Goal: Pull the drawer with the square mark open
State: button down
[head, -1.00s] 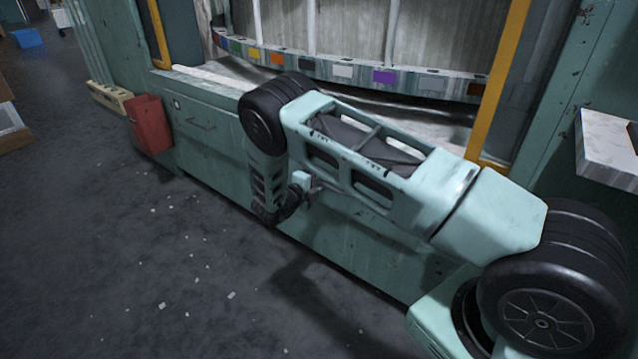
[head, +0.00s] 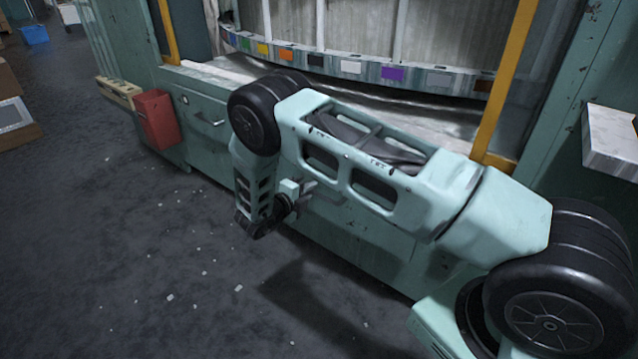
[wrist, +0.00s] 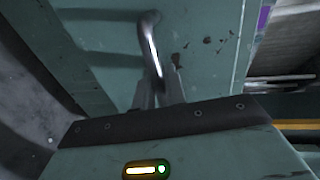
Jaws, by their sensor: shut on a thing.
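My gripper (head: 306,188) is low in front of the green cabinet, seen past my own arm in the head view. In the wrist view my gripper (wrist: 160,88) has its two fingers closed around one end of a curved metal handle (wrist: 151,42). The handle is on a green, scuffed drawer front (wrist: 105,65). No square mark shows in either view. My arm hides most of this drawer in the head view, so how far it stands out is unclear.
Another drawer (head: 203,133) with a handle and a small round mark is left of my arm. A red box (head: 158,120) hangs at the cabinet's left end. A white-topped ledge (head: 608,140) juts out at right. Debris dots the otherwise clear floor.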

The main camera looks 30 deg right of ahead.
jog(key=f+v, duration=0.2)
jog(key=v, duration=0.7)
jog(key=f+b+v, duration=0.1)
jog(key=f+v, duration=0.1)
jog(key=v, duration=0.8)
jog(key=shift+a, duration=0.4)
jog(key=shift+s, duration=0.15)
jog(key=c, duration=1.6)
grip_release()
jog(key=shift+o, duration=0.2)
jog(key=p+v, duration=0.1)
jog(key=v, duration=1.6)
jog(key=shift+a, duration=0.2)
